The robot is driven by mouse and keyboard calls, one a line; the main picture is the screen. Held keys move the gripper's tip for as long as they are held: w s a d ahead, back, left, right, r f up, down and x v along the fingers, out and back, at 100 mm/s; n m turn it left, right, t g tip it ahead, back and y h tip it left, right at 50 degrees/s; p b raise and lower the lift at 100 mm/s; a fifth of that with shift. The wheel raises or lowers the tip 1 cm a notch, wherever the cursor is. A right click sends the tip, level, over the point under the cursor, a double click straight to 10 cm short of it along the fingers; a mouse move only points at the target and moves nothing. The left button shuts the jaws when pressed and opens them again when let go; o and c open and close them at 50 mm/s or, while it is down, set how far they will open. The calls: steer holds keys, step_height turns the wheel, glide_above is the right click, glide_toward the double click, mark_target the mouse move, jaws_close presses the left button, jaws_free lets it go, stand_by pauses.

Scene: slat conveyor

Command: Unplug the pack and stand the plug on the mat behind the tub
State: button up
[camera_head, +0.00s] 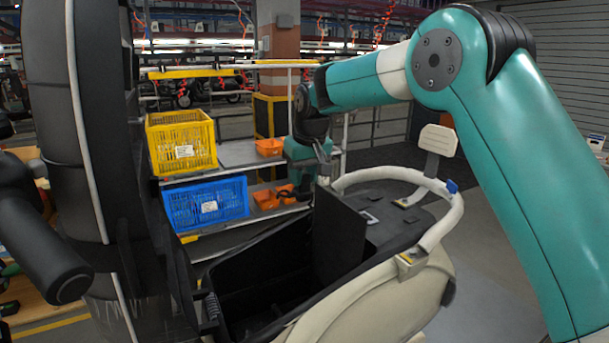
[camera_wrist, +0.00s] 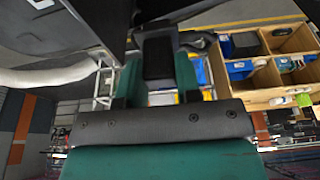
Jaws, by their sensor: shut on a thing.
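In the head view, my gripper (camera_head: 324,166) hangs at the end of the teal arm, above the rear part of the open scooter body. In the wrist view, a black block-like piece (camera_wrist: 158,58) sits between the teal fingers of my gripper (camera_wrist: 157,72). It looks like the plug, but its shape is hard to make out. The open black tub (camera_head: 265,285) lies in the cream scooter body. An upright dark panel (camera_head: 338,240) stands at its rear edge, below my gripper. The dark deck (camera_head: 385,200) behind the panel may hold the mat. I cannot make out the pack clearly.
A pale grab rail (camera_head: 453,215) curves around the scooter's rear, with a backrest pad (camera_head: 438,140). A yellow crate (camera_head: 182,142) and a blue crate (camera_head: 205,203) stand on a rack behind. Wooden compartments (camera_wrist: 270,68) show in the wrist view.

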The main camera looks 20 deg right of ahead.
mark_target(304, 173)
steer(key=shift+r+p, duration=2.1)
steer(key=shift+r, duration=0.45)
steer(key=w+d+p, duration=0.3)
steer(key=d+p, duration=0.1)
steer(key=d, duration=0.4)
steer(key=w+d+p, duration=0.3)
steer(key=d+p, duration=0.1)
steer(key=d, duration=0.3)
steer(key=shift+d+r, duration=0.35)
steer(key=shift+f+b, duration=3.05)
steer(key=shift+f, duration=2)
steer(key=shift+f+b, duration=0.7)
steer(key=shift+f, duration=0.45)
